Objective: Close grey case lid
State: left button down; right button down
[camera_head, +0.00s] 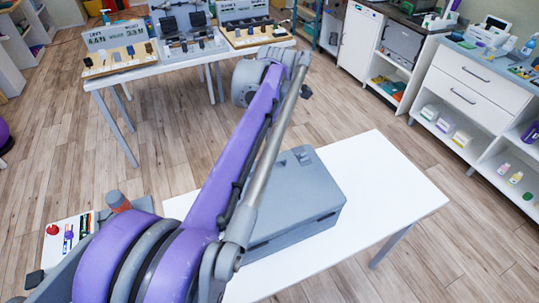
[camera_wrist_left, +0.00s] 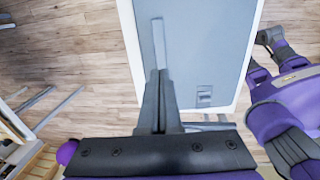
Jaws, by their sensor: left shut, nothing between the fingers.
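The grey case (camera_head: 318,203) stands on a white table in the head view. Its lid (camera_head: 311,172) looks flat and down over the body, with a thin seam along the visible side; my left arm hides the case's left part, so I cannot tell if it is fully seated there. In the left wrist view the flat grey lid (camera_wrist_left: 205,45) fills the upper middle, with a small latch-like fitting (camera_wrist_left: 204,95). My left gripper (camera_wrist_left: 159,72) is shut and empty over the lid; I cannot tell whether it touches. My right gripper cannot be made out.
The white table (camera_head: 400,200) has bare room right of the case. Another table (camera_head: 120,78) with boards and devices stands at the back left. A white drawer unit (camera_head: 470,90) stands at the right. Wooden floor lies between them.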

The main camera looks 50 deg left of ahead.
aim_at(268, 162)
pick_arm(q)
jog(key=f, duration=0.5)
jog(key=a+f, duration=0.1)
jog(key=f, duration=0.2)
jog(key=shift+w+f, duration=0.2)
jog(key=shift+w, duration=0.05)
pick_arm(e)
jog(key=shift+f, duration=0.1)
